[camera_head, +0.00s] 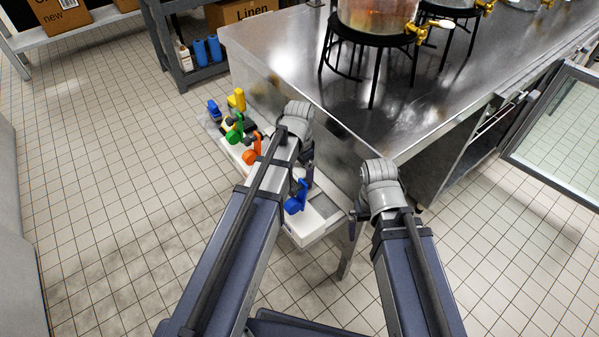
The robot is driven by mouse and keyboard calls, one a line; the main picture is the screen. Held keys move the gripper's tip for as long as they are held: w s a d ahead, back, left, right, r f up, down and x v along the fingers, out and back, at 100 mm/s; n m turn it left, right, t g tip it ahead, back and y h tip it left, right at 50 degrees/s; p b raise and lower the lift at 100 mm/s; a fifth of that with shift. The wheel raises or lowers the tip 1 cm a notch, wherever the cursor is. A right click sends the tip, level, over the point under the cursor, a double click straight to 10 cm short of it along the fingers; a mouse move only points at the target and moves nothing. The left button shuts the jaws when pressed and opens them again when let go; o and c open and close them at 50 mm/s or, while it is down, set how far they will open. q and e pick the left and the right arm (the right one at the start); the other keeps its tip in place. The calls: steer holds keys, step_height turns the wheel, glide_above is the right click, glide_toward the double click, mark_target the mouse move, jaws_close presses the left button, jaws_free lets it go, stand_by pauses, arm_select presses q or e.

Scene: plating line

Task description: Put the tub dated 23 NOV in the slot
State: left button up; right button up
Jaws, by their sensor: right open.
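I make out no tub with a readable date and no clear slot in the head view. My right gripper (354,218) shows only as a small dark part beside the wrist, at the near corner of the steel counter. It is open, with nothing seen between its fingers. My left arm reaches over a white tray (311,226) at the counter's left side. My left gripper is mostly hidden by its own arm, so its jaws cannot be made out.
The steel counter (440,95) carries drink dispensers (375,15) on black stands. Blue, yellow, green and orange fittings (236,128) sit along the white tray. A glass door (560,130) stands open at right. A shelf with blue cylinders (207,49) is behind. Tiled floor at left is clear.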

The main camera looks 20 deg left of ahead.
mark_target(299, 170)
arm_select(q)
step_height(299, 170, up, 12)
steer(key=p, duration=1.2)
steer(key=shift+r, duration=0.15)
